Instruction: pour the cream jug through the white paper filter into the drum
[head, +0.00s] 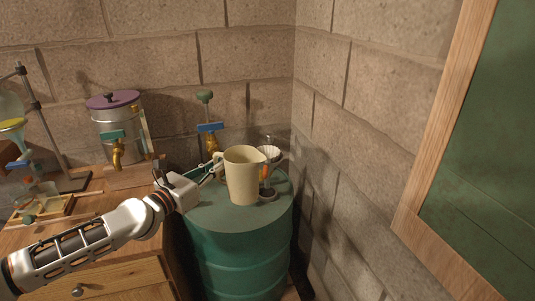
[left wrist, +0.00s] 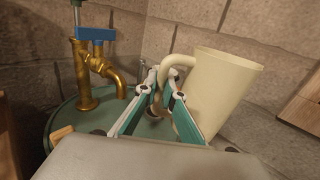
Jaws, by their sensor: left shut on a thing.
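The cream jug (head: 243,176) is over the near part of the green drum (head: 240,245), looking upright in the head view. My left gripper (head: 213,171) is shut on the jug's handle, on its left side. In the left wrist view the jug (left wrist: 222,92) stands to the right of the fingers (left wrist: 163,98), which close around its curved handle. The white paper filter (head: 269,153) shows behind and right of the jug, above the drum top. The jug hides part of it and its support. I cannot tell whether the jug touches the drum. My right gripper is not in view.
A metal pot with a purple lid (head: 115,101) and glassware on a stand (head: 35,130) are on the wooden cabinet at left. Block walls stand close behind and right.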

